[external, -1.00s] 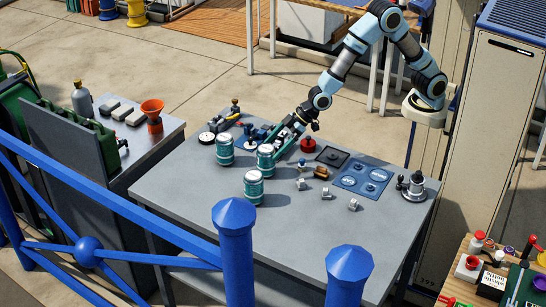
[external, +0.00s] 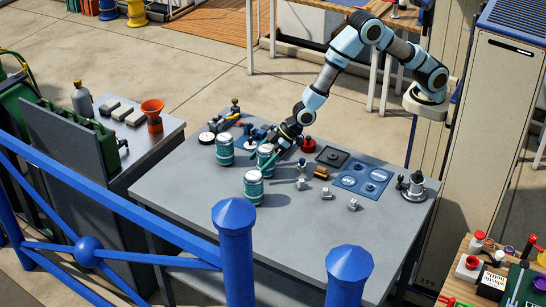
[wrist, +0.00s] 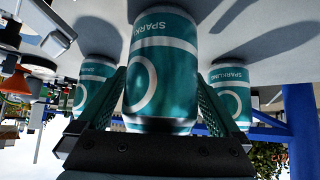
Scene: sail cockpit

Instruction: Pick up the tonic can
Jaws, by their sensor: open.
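Three teal cans with silvery tops stand upright on the grey table: a back left can (external: 225,150), a middle can (external: 264,153) and a front can (external: 253,188). My gripper (external: 270,160) is at the middle can. In the inverted wrist view, this can (wrist: 160,65) is between the two green fingers of my open gripper (wrist: 160,105). I cannot tell whether the fingers touch it. Its partial label reads "SPARK". The other cans, at left (wrist: 95,85) and right (wrist: 230,90), show behind the fingers; the right label reads "SPARKLING". No "tonic" lettering is readable.
A red round object (external: 308,145), a dark square plate (external: 332,157) and a blue panel (external: 363,179) lie right of the cans. Several small metal pieces (external: 326,193) lie in front. Gauges and fittings (external: 207,138) are behind. The table's front left is clear.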

